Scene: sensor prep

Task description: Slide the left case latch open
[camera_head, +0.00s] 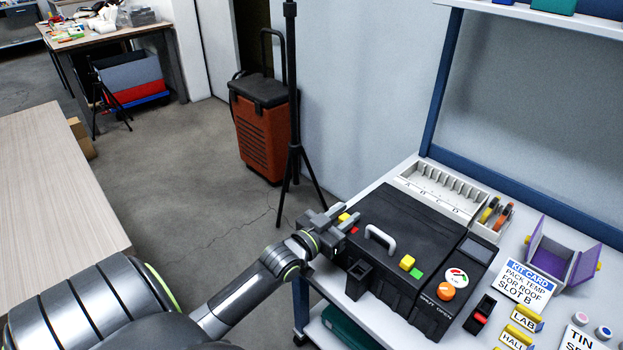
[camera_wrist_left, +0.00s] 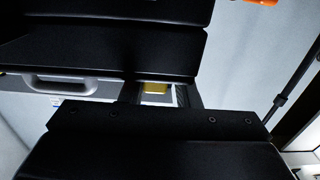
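The black case (camera_head: 415,235) with a grey handle (camera_head: 380,239) lies on the bench. Its left latch (camera_head: 344,217) is a yellow block with a red patch (camera_head: 354,230) beside it. The latch also shows in the left wrist view (camera_wrist_left: 155,88), partly hidden. My left gripper (camera_head: 340,221) is at this latch, its fingers apart with the yellow block between them; I cannot tell whether they touch it. The right latch (camera_head: 407,262) is yellow with a green patch (camera_head: 416,273) beside it. My right gripper is not in view.
An orange knob (camera_head: 446,291) and a gauge (camera_head: 456,277) sit on the case's right part. Behind the case is a pale slotted tray (camera_head: 440,192). To the right are a kit card (camera_head: 527,281) and a purple open box (camera_head: 565,256). A black stand (camera_head: 291,120) rises behind my left arm.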

